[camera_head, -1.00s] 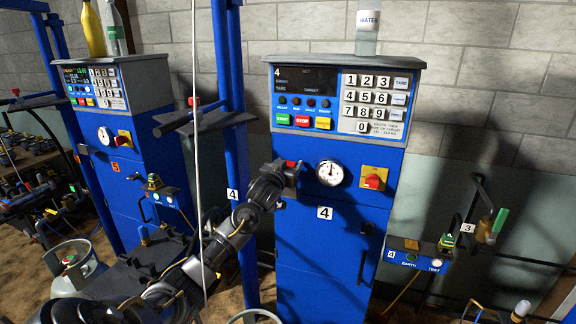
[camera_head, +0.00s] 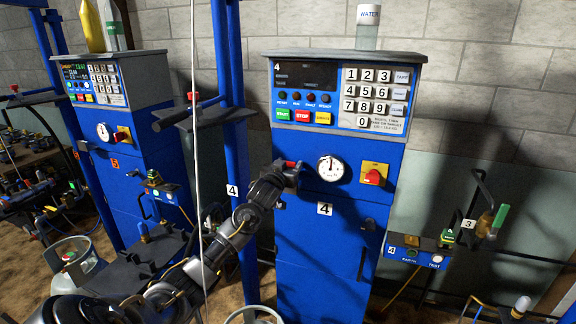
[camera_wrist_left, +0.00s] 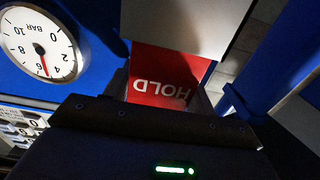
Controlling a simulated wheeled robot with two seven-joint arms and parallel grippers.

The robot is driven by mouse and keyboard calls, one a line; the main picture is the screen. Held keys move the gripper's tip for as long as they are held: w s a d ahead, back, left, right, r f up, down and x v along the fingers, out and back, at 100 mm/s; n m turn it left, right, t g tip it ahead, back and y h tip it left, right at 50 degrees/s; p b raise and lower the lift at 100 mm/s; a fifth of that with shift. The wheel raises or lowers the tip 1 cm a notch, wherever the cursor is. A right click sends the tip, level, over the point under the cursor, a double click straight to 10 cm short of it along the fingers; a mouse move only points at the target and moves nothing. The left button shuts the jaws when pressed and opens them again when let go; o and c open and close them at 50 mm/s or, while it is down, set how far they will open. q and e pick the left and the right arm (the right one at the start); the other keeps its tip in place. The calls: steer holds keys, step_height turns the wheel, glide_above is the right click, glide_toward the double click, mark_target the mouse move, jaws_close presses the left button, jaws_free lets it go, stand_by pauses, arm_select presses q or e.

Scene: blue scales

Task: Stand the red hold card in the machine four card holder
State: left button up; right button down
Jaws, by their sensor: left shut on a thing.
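Machine four (camera_head: 335,225) is the blue cabinet in the middle of the head view. My left gripper (camera_head: 288,172) is at its front, left of the round gauge (camera_head: 330,168), below the keypad panel. It is shut on the red hold card (camera_wrist_left: 165,78), which reads HOLD upside down in the wrist view. Only a small bit of red shows at the gripper in the head view. A pale plate (camera_wrist_left: 185,25) lies just beyond the card in the wrist view; I cannot tell whether it is the card holder or touches the card. My right gripper is out of view.
A red knob on a yellow plate (camera_head: 374,174) sits right of the gauge. A blue post (camera_head: 231,120) and a thin pale cable (camera_head: 197,130) stand left of the machine. A water bottle (camera_head: 367,27) stands on top.

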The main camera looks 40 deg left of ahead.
arm_select(q)
steer(key=o, duration=1)
steer(key=shift+o, duration=0.2)
steer(key=shift+s+d+f, duration=0.1)
steer(key=shift+s, duration=0.15)
steer(key=b+v, duration=0.3)
steer(key=v, duration=0.7)
steer(key=shift+s, duration=0.1)
